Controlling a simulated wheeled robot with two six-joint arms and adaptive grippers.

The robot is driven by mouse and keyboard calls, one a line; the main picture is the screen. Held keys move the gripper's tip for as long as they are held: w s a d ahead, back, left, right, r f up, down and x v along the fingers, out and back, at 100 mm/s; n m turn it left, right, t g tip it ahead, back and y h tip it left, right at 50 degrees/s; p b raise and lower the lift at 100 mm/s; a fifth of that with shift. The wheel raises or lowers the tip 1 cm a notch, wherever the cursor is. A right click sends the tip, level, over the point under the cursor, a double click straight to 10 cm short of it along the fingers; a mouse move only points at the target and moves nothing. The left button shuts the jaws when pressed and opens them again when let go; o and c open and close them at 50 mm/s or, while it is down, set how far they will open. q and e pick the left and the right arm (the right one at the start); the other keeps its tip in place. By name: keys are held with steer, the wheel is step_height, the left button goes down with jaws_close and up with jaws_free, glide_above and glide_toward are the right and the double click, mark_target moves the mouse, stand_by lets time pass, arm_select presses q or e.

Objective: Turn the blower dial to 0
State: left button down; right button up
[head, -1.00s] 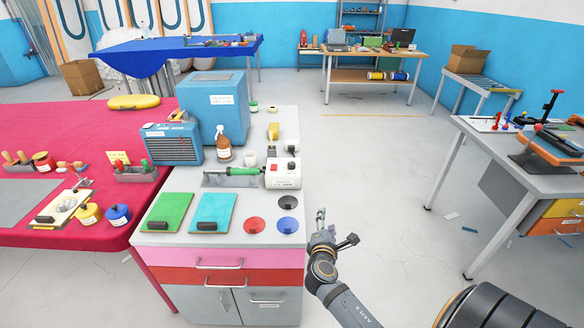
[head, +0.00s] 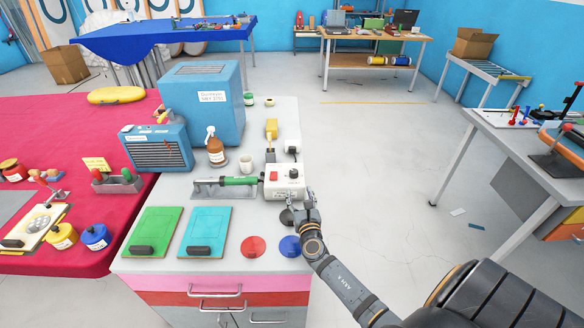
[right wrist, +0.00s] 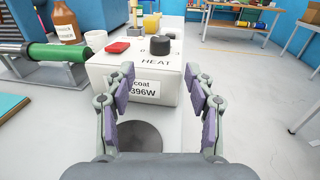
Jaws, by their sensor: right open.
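The blower's control box (head: 284,190) is white and stands on the grey cabinet top. In the right wrist view the box (right wrist: 118,70) shows a black round dial (right wrist: 160,45) above the word HEAT and a red switch (right wrist: 118,47) left of it. The dial's exact setting cannot be read. My right gripper (right wrist: 160,88) is open and empty, its fingers in front of the box, with the dial beyond and between the fingertips. In the head view my right gripper (head: 298,207) is at the box's near right corner. My left gripper is not in view.
The green-handled blower (head: 240,181) lies left of the box. A brown bottle (head: 215,150) and a white cup (head: 246,162) stand behind it. Green (head: 153,230) and teal (head: 207,231) boards and red (head: 253,246) and blue (head: 290,246) discs lie in front.

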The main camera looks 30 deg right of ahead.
mark_target(295, 175)
steer(key=shift+s+r, duration=0.2)
steer(key=shift+w+r, duration=0.15)
steer(key=shift+r, duration=0.1)
steer(key=x, duration=0.8)
steer(key=shift+w+d+f+b, duration=0.15)
steer(key=shift+w+f+b, duration=0.1)
steer(key=shift+f+b, duration=0.1)
steer(key=shift+w+d+r, duration=0.15)
steer(key=shift+w+d, duration=0.05)
steer(key=shift+w, duration=0.35)
jaws_close()
